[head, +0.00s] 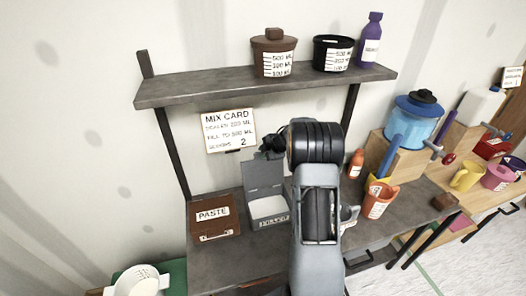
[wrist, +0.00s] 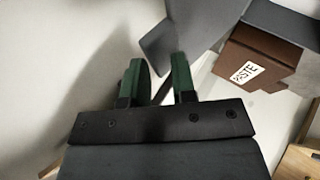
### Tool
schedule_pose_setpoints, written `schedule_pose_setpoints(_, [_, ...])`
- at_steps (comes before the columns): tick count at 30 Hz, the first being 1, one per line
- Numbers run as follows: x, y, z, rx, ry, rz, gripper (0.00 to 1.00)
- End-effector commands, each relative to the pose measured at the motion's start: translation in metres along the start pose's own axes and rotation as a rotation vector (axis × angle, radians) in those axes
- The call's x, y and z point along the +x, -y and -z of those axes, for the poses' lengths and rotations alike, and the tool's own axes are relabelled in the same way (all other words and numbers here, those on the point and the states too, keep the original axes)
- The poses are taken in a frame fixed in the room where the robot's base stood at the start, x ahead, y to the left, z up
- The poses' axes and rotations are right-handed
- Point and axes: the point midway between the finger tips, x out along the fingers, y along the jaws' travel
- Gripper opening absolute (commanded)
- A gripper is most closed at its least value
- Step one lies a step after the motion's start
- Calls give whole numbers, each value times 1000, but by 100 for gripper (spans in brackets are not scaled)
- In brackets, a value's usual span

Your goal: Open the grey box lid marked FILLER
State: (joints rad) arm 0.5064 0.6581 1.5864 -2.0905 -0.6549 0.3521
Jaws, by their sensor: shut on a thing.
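The grey box (head: 254,222) stands on the bench beside the brown PASTE box, its front label too small to read surely. Its grey lid (head: 262,174) is raised, standing about upright at the back, with white contents showing below. My gripper (head: 272,143) is at the lid's top edge, partly hidden behind my arm. In the wrist view, the green fingers of my gripper (wrist: 156,66) are closed on a grey panel (wrist: 158,46), which looks like the lid. The exact contact is hard to see.
The brown PASTE box (head: 213,222) is shut, left of the grey box; it also shows in the wrist view (wrist: 262,62). A shelf (head: 210,90) with pots hangs above. An orange cup (head: 379,203) and a blue-lidded tank (head: 412,125) stand to the right.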

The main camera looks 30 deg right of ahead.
Motion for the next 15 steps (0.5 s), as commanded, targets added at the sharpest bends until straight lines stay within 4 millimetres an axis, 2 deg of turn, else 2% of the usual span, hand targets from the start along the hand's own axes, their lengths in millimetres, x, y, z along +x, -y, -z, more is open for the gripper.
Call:
schedule_pose_setpoints(1, [4, 7, 0, 4, -6, 15, 0])
schedule_pose_setpoints(10, [5, 8, 0, 6, -7, 19, 0])
schedule_pose_setpoints(11, [5, 9, 0, 6, -7, 19, 26])
schedule_pose_setpoints(15, [4, 8, 0, 4, -6, 17, 38])
